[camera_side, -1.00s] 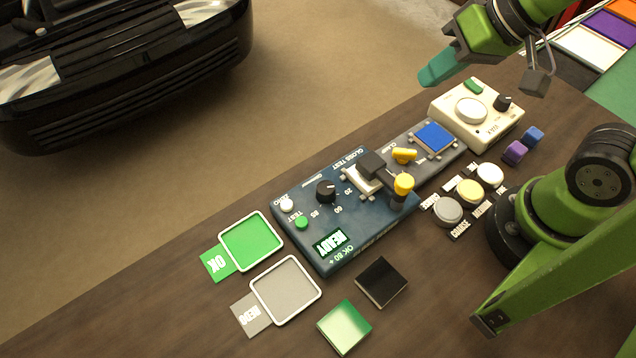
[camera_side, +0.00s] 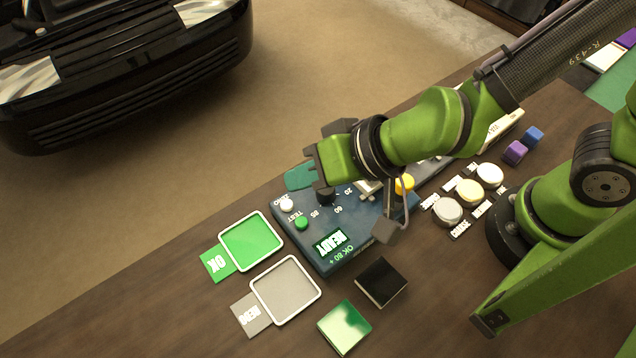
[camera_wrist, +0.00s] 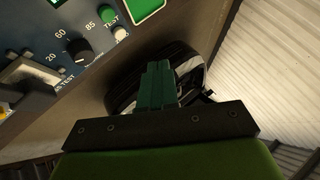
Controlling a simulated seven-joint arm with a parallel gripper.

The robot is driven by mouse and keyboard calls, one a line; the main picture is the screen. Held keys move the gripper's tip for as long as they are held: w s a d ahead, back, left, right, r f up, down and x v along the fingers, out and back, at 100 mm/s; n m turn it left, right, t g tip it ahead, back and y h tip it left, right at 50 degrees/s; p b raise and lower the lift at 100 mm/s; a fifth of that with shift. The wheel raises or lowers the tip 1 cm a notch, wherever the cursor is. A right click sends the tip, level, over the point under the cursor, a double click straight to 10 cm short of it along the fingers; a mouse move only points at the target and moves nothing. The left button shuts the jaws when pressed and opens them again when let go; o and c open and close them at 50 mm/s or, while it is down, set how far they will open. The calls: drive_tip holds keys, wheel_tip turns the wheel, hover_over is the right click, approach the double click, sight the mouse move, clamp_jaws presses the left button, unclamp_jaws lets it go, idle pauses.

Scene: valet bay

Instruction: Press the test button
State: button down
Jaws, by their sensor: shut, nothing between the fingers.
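The test button is a round green button (camera_side: 301,222) marked TEST on the blue gloss tester (camera_side: 345,264), near its left end. It also shows in the wrist view as a green button (camera_wrist: 107,14) at the top. My gripper (camera_side: 299,177) has teal fingers shut with nothing between them. In the side view it appears above and behind the button, over the tester's far edge, apart from the button. In the wrist view the fingertips (camera_wrist: 158,68) point away from the panel, to the right of the button. The tester's screen (camera_side: 329,243) reads READY.
A white ZERO button (camera_side: 286,204) and a black knob (camera_side: 325,195) flank the test button. A green OK tray (camera_side: 250,241) and a grey REDO tray (camera_side: 286,291) lie left. Black (camera_side: 381,282) and green (camera_side: 344,327) tiles lie in front. My arm hides the tester's right part.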

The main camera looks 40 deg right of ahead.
sight(307, 222)
drive_tip(key=shift+w+d, duration=0.1)
drive_tip(key=shift+w, duration=0.05)
drive_tip(key=shift+f, duration=4.35)
drive_tip(key=shift+f, duration=0.1)
drive_tip(key=shift+f, duration=0.3)
drive_tip(key=shift+f, duration=0.4)
drive_tip(key=shift+r, duration=0.8)
